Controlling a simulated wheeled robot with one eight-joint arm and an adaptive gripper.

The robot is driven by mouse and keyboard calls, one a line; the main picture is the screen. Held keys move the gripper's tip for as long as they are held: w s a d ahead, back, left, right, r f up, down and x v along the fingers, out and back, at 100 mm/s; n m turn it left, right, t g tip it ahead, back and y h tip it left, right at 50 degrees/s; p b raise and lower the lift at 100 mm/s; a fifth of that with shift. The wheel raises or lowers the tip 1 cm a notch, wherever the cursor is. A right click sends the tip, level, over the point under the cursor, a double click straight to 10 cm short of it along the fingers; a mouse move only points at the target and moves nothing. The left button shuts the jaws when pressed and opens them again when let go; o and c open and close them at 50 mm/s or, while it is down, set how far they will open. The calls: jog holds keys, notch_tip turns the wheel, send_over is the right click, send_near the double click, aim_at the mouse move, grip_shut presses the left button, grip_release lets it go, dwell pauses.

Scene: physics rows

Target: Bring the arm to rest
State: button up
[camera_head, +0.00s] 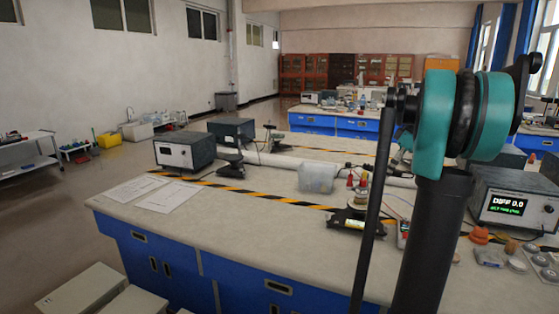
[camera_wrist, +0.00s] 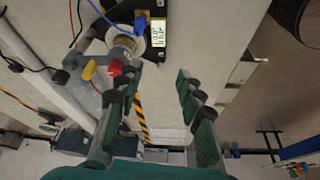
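My gripper (camera_wrist: 159,80) shows in the wrist view, with its two green-padded fingers spread apart. Nothing is between them; pale bench top and a piece of yellow-black tape lie behind the gap. In the head view my teal and black arm joint stands at the right, above the lab bench (camera_head: 130,200). My gripper cannot be made out in the head view.
On the bench are a clear plastic bin (camera_head: 317,178), a small device with a lit display (camera_head: 348,221), a meter reading "DIFF 0.0" (camera_head: 512,205), and papers (camera_head: 168,196). Red and yellow plugs show near my left finger in the wrist view. Grey stools (camera_head: 85,288) stand at lower left.

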jog(key=s+a+f+m+h, duration=0.2)
jog(key=s+a+f+m, duration=0.3)
jog(key=s+a+f, duration=0.6)
jog(key=s+a+f+m, duration=0.2)
jog(key=s+f, duration=0.3)
jog(key=s+a+f+m+t+h, duration=0.1)
jog(key=s+a+f+m, duration=0.1)
jog(key=s+f, duration=0.3)
jog(key=s+a+f+m+t, duration=0.1)
jog(key=s+a+f+m, duration=0.1)
jog(key=s+f, duration=0.3)
jog(key=shift+s+a+f+h, duration=0.15)
jog(key=shift+s+a+f, duration=0.05)
jog(key=shift+s+a, duration=0.25)
jog(key=shift+s+a+f+h, duration=0.15)
jog(key=shift+s+a, duration=0.3)
